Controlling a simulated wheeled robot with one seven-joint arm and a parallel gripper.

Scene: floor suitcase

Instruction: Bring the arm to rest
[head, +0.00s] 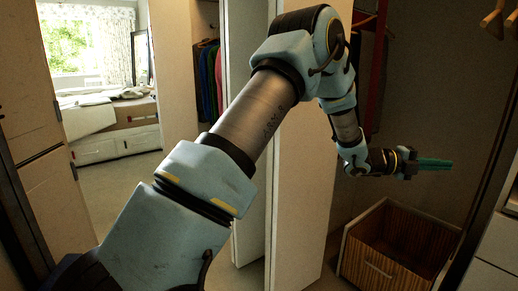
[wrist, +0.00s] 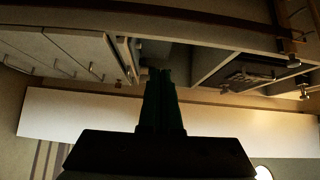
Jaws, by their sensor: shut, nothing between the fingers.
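My gripper (head: 434,164) is at the right in the head view, at the end of my raised and bent arm. Its green fingers point right and are closed together with nothing between them. It is above and apart from a wooden box (head: 385,270) on the floor. In the wrist view the fingers (wrist: 161,80) stand dark and side by side in the middle. No suitcase can be made out in either view.
Pale door panels (head: 300,150) stand upright behind my arm. Clothes (head: 208,80) hang in a wardrobe at the back. Wooden hangers (head: 493,22) are at the upper right. A bed (head: 105,115) is under a window at the left, with bare floor before it.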

